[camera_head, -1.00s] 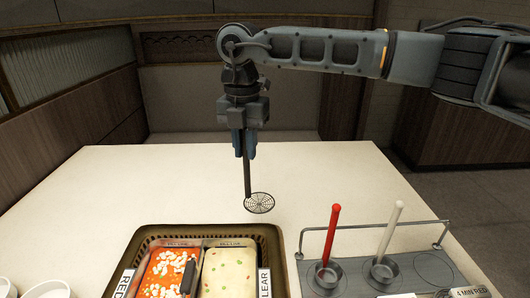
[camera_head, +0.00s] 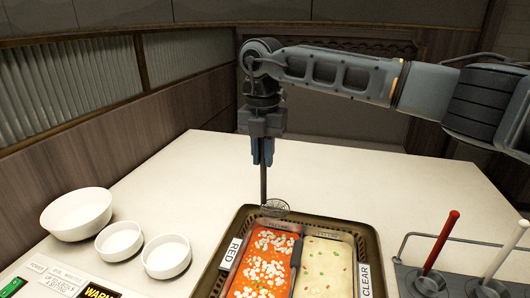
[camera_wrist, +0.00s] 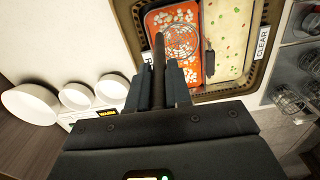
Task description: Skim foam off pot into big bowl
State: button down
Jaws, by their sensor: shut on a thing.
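My gripper (camera_head: 263,150) is shut on the dark handle of a skimmer (camera_head: 275,207), which hangs down from it. The skimmer's round wire mesh is at the far rim of the pot (camera_head: 236,222) in the head view. In the wrist view the mesh (camera_wrist: 183,41) appears over the red side. The pot has two halves: red broth (camera_head: 262,262) with many white foam blobs, labelled RED, and pale broth (camera_head: 325,265) with green and red bits, labelled CLEAR. The big white bowl (camera_head: 77,214) stands at the left; it also shows in the wrist view (camera_wrist: 30,104). I cannot tell whether the mesh touches broth.
Two small white bowls (camera_head: 119,241) (camera_head: 166,257) stand between the big bowl and the pot. A rack at the right holds a red-handled ladle (camera_head: 441,243) and a white-handled ladle (camera_head: 506,249). A control panel (camera_head: 50,277) is at the front left. The far table is clear.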

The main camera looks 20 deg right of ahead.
aim_at(264, 201)
jog(key=shift+d+f+b, duration=0.1)
jog(key=shift+f+b, duration=2.65)
jog(key=shift+f, duration=3.8)
jog(key=shift+s, duration=0.1)
jog(key=shift+s+a+p, duration=3.6)
jog(key=shift+s+a, duration=1.4)
jog(key=shift+s, duration=1.7)
notch_tip(264, 201, up, 7)
jog(key=p, duration=0.4)
jog(key=shift+r, duration=0.15)
